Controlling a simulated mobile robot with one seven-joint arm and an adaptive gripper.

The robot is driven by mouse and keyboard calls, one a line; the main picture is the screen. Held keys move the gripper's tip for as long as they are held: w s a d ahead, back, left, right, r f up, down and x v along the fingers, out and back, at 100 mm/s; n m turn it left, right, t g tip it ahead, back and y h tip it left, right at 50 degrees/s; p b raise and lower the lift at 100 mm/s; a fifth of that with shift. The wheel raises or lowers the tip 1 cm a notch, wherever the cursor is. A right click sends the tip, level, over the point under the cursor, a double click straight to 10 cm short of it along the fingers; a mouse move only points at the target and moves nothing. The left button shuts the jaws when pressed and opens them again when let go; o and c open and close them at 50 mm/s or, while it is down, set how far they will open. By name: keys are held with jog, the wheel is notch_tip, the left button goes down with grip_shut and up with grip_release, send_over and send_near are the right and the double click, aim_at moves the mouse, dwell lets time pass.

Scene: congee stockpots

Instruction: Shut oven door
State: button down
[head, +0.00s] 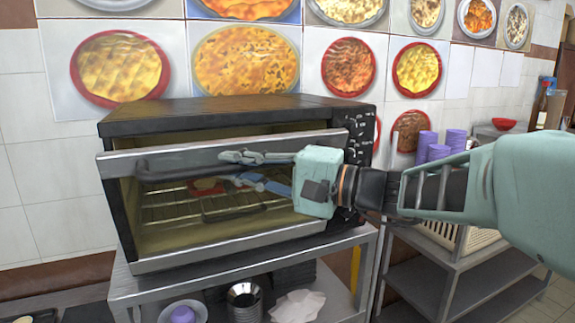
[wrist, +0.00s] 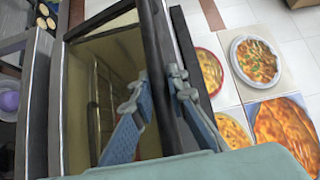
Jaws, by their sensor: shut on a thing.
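The oven (head: 240,112) stands on a metal shelf unit, and its door (head: 120,165) is partly open, its top edge tilted out from the body. A dark handle bar (head: 185,164) runs along the upper door. My gripper (head: 236,168) reaches in from the right, with one finger above the bar and one below, shut on it. In the wrist view, the fingers (wrist: 158,90) straddle the dark bar (wrist: 157,45). The exact contact is partly hidden. A rack (head: 165,213), a dark tray (head: 233,206) and a red item (head: 206,186) show inside the oven.
Purple cups (head: 438,152) and a red bowl (head: 504,124) are at the right. Food pictures (head: 247,62) cover the wall behind.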

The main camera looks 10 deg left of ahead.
aim_at(228, 143)
jog(key=shift+m+h, duration=0.3)
jog(key=w+a, duration=0.1)
jog(key=w, duration=0.1)
jog(key=w+a+r, duration=0.1)
jog(key=w, duration=0.1)
jog(key=w+a+r+b, duration=0.1)
jog(key=w, duration=0.1)
jog(key=shift+a+r, duration=0.15)
jog(key=shift+a, duration=0.15)
jog(key=shift+r, duration=0.15)
jog(key=c, duration=1.9)
grip_release()
jog(key=shift+w, duration=0.1)
jog(key=v, duration=1.2)
